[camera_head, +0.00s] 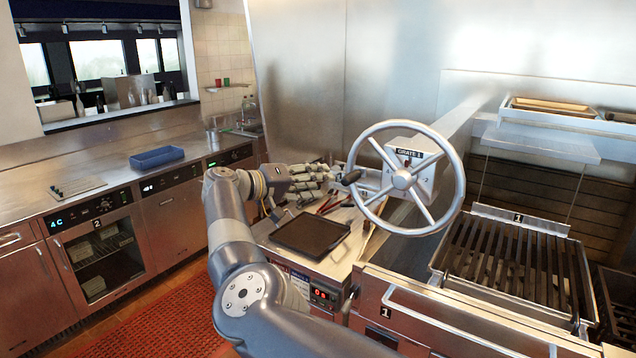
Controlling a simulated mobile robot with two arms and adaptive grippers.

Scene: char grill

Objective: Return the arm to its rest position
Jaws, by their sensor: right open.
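My right arm rises from the bottom middle and bends at the elbow. My right gripper (325,178) points right and is open, with no object seen between its fingers. Its fingertips are close to the dark handle knob (351,177) on the left side of the large steel handwheel (461,172). I cannot tell whether they touch the knob. The handwheel stands in front of a box labelled GRATE 1 (412,154). My left gripper is not in view.
A black tray (310,234) lies on the steel counter below the gripper, near red-handled tongs (333,205). A grill grate (515,262) is at the right. At the left, a blue tray (156,157) sits on a long counter (40,172) with much free room.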

